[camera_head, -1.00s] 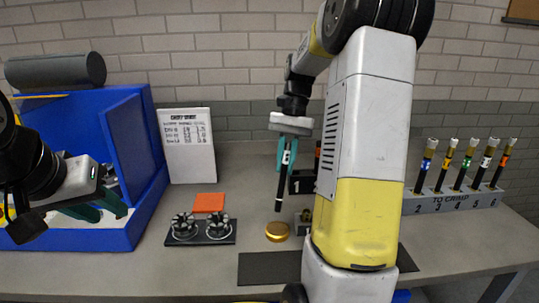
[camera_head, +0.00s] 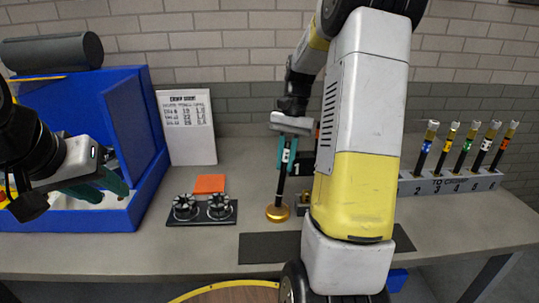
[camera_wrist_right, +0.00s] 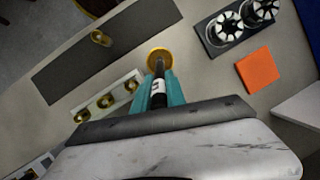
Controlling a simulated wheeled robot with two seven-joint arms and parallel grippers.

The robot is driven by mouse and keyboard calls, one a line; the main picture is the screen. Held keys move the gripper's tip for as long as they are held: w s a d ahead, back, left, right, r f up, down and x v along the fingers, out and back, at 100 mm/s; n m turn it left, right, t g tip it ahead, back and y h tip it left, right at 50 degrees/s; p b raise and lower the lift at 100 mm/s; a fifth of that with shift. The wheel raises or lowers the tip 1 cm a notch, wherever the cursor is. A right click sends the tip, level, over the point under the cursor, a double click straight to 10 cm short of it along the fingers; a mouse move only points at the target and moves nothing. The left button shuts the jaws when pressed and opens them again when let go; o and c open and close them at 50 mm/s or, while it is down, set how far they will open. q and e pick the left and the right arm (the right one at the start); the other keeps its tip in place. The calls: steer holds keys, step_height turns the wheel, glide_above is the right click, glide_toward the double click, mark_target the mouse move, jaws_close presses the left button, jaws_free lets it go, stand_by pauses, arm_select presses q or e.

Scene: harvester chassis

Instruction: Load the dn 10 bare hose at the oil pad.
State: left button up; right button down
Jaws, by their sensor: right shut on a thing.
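My right gripper (camera_head: 287,152) has teal fingers and is shut on a black hose (camera_head: 281,188) with a white band, held nearly upright. The hose's lower end is at the round gold oil pad (camera_head: 277,213), appearing to touch it. In the right wrist view, the hose (camera_wrist_right: 158,90) runs between the fingers (camera_wrist_right: 160,92) and its end overlaps the gold pad (camera_wrist_right: 166,57). My left gripper (camera_head: 100,188) is at the far left over the blue bin, its teal fingers apart and apparently empty.
A black plate with two dark round fittings (camera_head: 201,209) and an orange square (camera_head: 209,184) lie left of the pad. A dark mat (camera_head: 265,248) lies in front. A numbered rack (camera_head: 450,184) holds several banded hoses at right. A white sign (camera_head: 187,127) stands behind the blue bin's (camera_head: 85,221) right side.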

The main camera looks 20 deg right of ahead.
steer(key=shift+f, duration=0.7)
stand_by(1.6)
steer(key=shift+r, duration=0.1)
steer(key=shift+r, duration=3.45)
